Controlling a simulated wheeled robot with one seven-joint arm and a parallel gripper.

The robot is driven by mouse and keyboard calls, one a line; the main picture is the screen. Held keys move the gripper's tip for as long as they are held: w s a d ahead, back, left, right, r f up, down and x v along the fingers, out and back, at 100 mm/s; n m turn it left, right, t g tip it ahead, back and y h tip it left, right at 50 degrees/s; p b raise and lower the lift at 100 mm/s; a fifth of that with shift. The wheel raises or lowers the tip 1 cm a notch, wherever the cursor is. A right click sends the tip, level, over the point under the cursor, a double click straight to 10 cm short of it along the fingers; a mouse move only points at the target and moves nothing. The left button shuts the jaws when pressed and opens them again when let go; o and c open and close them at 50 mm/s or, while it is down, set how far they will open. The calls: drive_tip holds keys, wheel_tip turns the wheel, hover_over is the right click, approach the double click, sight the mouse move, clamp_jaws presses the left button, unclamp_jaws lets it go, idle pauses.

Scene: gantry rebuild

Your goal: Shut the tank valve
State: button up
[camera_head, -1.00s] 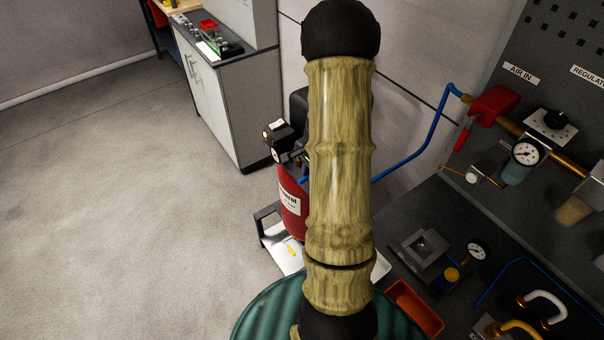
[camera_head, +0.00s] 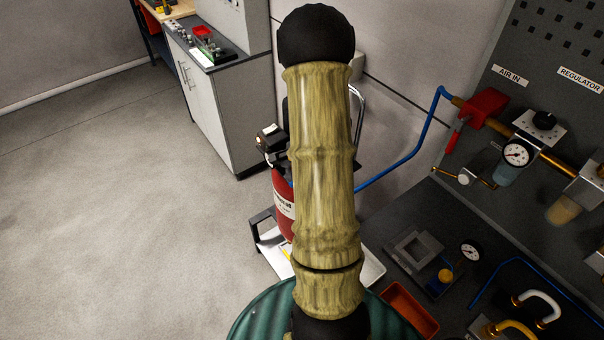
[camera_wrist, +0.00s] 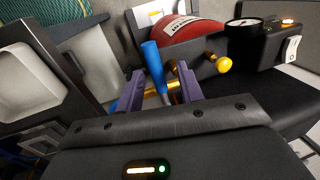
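The red tank (camera_head: 283,203) stands beyond my arm in the head view, partly covered by it. In the wrist view the tank (camera_wrist: 192,34) lies at the top. A blue lever (camera_wrist: 151,58) on a brass valve fitting (camera_wrist: 158,88) stands in front of it. My gripper (camera_wrist: 160,74) is open, its two purple fingers on either side of the blue lever. A gap shows on the lever's right; I cannot tell whether the left finger touches. The lever and gripper are hidden behind my arm in the head view.
A yellow knob (camera_wrist: 223,64) and a black unit with a round gauge (camera_wrist: 243,22) sit right of the fingers. The wall panel has a red-handled valve (camera_head: 482,108) and a gauge (camera_head: 516,154). A grey cabinet (camera_head: 228,110) stands at the back. The left floor is clear.

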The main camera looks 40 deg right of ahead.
drive_tip(key=v, duration=1.7)
drive_tip(key=shift+r+b, duration=0.2)
drive_tip(key=shift+b, duration=0.1)
drive_tip(key=s+a+f+n, duration=0.2)
drive_tip(key=a+n, duration=0.7)
drive_tip(key=a, duration=0.3)
drive_tip(key=s+a+f+n, duration=0.2)
drive_tip(key=a+n, duration=0.8)
drive_tip(key=a, duration=0.2)
drive_tip(key=shift+s+a+f, duration=0.35)
drive_tip(key=shift+a, duration=0.05)
